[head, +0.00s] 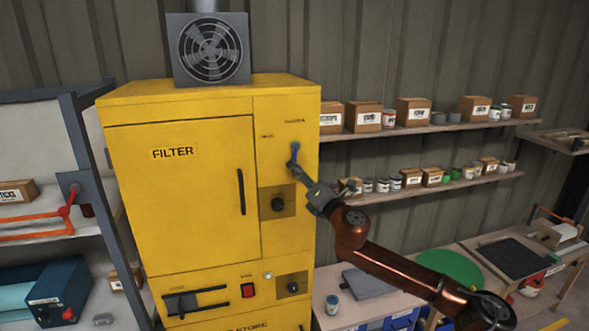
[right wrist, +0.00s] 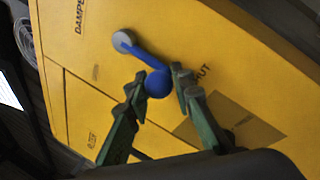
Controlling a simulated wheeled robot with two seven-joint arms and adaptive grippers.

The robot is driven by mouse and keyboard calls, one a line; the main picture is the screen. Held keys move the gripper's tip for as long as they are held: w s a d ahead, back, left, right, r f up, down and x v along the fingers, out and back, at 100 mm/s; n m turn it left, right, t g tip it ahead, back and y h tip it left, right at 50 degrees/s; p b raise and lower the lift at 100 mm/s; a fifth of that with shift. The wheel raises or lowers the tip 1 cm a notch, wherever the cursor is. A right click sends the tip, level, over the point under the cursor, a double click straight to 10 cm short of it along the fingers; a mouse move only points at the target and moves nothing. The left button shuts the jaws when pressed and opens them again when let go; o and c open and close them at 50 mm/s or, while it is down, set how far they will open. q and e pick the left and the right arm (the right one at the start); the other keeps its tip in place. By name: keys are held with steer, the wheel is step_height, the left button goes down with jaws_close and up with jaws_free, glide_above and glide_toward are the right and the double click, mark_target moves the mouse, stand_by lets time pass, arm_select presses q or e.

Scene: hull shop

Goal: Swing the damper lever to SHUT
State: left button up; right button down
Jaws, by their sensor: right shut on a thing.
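The damper lever (head: 295,152) is a blue arm on the upper right panel of the yellow filter cabinet (head: 180,210). In the right wrist view the lever (right wrist: 142,61) runs from a grey round pivot to a blue ball knob. The knob lies near the SHUT label (right wrist: 202,76), whose first letters are hidden by a finger. My right gripper (head: 294,168) is at the lever's lower end. In the wrist view its green-grey fingers (right wrist: 158,76) stand on both sides of the knob, shut on it. My left gripper is not in view.
A fan unit (head: 209,49) sits on the cabinet. Shelves with boxes and cans (head: 415,111) stand to the right, above a workbench. A rack with a red-orange handle (head: 66,210) stands left.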

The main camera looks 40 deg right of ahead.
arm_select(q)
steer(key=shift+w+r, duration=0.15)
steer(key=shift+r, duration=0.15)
arm_select(e)
steer(key=shift+s+d+n, duration=0.1)
steer(key=shift+d+n, duration=0.05)
steer(key=shift+n, duration=0.35)
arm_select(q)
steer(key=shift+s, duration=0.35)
arm_select(e)
steer(key=c, duration=2)
jaws_free()
steer(key=shift+d, duration=0.1)
steer(key=v, duration=1.2)
steer(key=shift+s+d+r, duration=0.1)
steer(key=shift+s+r, duration=0.05)
steer(key=shift+r, duration=0.05)
